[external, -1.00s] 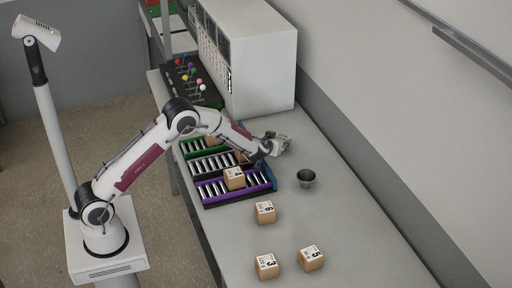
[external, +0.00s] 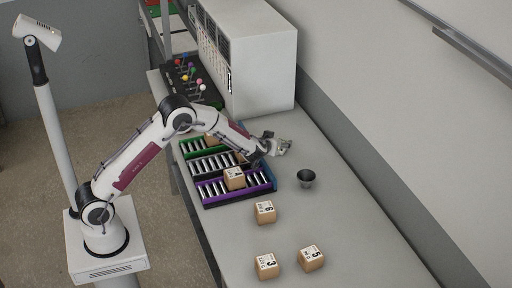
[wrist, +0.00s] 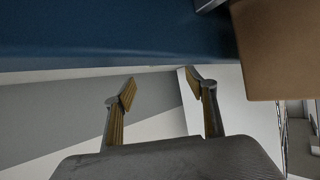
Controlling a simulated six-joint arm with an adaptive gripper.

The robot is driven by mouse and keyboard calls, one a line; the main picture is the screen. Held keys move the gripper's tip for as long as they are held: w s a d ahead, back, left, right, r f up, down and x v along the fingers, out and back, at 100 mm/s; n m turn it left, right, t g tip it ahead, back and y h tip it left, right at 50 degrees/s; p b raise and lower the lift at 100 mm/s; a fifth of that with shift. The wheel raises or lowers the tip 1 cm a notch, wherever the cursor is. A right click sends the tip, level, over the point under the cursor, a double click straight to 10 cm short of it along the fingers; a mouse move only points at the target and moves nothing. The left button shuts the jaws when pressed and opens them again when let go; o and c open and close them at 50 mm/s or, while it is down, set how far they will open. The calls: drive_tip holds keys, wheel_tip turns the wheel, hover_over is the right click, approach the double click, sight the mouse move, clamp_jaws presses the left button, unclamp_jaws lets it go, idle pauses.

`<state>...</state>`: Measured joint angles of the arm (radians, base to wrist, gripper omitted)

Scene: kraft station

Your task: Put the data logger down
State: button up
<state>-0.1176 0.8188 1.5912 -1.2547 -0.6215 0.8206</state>
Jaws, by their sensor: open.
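I cannot pick out a data logger for certain in either view. My gripper (external: 284,147) is over the worktop, just right of the roller racks. In the wrist view its two fingers (wrist: 163,97) are spread apart with nothing between them. A blue surface (wrist: 110,32) fills the top of the wrist view, and a plain brown box face (wrist: 285,50) is at its upper right. In the external view, a blue edge strip (external: 272,174) runs along the racks' right side, partly hidden by my wrist.
Purple (external: 212,200) and green (external: 190,156) roller racks hold cardboard boxes, one on the purple rack (external: 234,178). A dark cup (external: 306,178) and loose boxes 6 (external: 265,212), 3 (external: 267,266) and 5 (external: 311,258) stand on the worktop (external: 365,225). A white cabinet (external: 262,65) is behind.

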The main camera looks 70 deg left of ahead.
drive_tip(key=v, duration=1)
drive_tip(key=shift+a, duration=0.1)
idle(0.6)
drive_tip(key=s+d+r+m+t+h, duration=0.2)
drive_tip(key=s+d+r+h, duration=0.15)
drive_tip(key=d+r, duration=0.45)
drive_tip(key=s+d+r+m+t+h, duration=0.1)
drive_tip(key=s+d+r+m+h, duration=0.25)
drive_tip(key=d+r, duration=0.4)
drive_tip(key=s+d+r+m+g+h, duration=0.1)
drive_tip(key=s+d+m+h, duration=0.15)
drive_tip(key=s, duration=0.75)
drive_tip(key=s+d+m+g+h, duration=0.1)
drive_tip(key=s+d+g, duration=0.15)
drive_tip(key=s, duration=0.85)
drive_tip(key=s+a+f+g+y, duration=0.1)
drive_tip(key=s+f, duration=0.1)
drive_tip(key=s, duration=0.6)
drive_tip(key=s+a+f+g, duration=0.1)
drive_tip(key=s+a+f, duration=0.1)
drive_tip(key=s, duration=0.6)
drive_tip(key=shift+f+y, duration=0.2)
drive_tip(key=shift+y, duration=0.15)
